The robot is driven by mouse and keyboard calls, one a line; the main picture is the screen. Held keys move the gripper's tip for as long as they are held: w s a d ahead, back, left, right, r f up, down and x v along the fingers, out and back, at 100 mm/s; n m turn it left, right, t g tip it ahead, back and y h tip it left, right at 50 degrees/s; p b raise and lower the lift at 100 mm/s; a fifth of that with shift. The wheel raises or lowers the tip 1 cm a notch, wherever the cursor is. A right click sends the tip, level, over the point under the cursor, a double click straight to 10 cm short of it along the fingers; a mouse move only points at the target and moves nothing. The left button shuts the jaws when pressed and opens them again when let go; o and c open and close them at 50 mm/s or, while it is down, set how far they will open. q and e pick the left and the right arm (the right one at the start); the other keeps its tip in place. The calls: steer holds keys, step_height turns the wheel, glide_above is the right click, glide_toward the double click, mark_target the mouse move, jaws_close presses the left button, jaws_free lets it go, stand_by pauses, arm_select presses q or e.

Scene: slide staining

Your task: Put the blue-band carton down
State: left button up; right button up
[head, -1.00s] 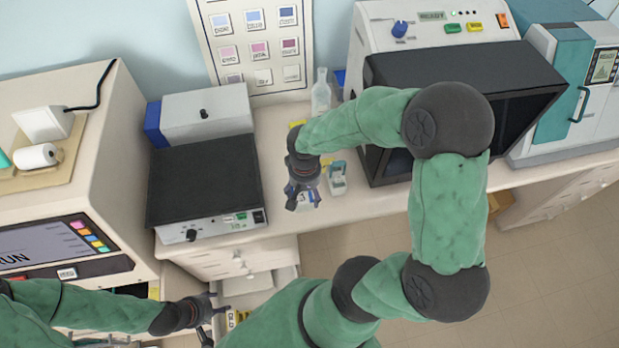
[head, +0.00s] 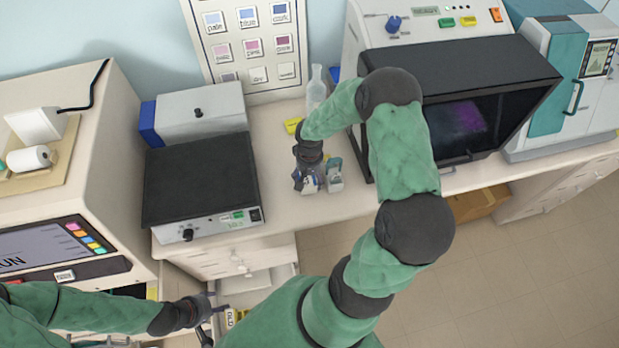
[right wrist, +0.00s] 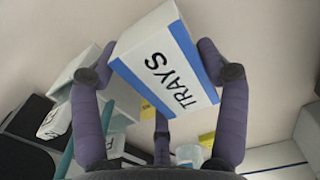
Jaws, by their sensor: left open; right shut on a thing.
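The blue-band carton (right wrist: 166,65) is a white box with blue edges and the word TRAYS, seen large in the right wrist view. My right gripper (right wrist: 165,75) is shut on it, with fingers on both its sides. In the head view my right gripper (head: 308,178) is low over the bench between the black-topped box and the dark-windowed machine. The carton (head: 311,184) shows only partly there, and I cannot tell whether it touches the bench. My left gripper (head: 212,305) is open and empty at the lower left, near an open drawer.
A small white and teal item (head: 335,175) stands just right of my right gripper. A yellow item (head: 292,125) and a clear bottle (head: 316,88) are behind it. The black-topped box (head: 200,182) is to the left, the dark-windowed machine (head: 465,125) to the right. Bare bench (head: 283,215) lies in front.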

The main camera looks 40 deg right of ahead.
steer(key=shift+f, duration=0.5)
steer(key=shift+f, duration=0.1)
steer(key=o, duration=1.1)
steer(key=shift+o, duration=0.2)
step_height(320, 180, up, 12)
steer(key=shift+r+p, duration=0.15)
steer(key=shift+p, duration=0.2)
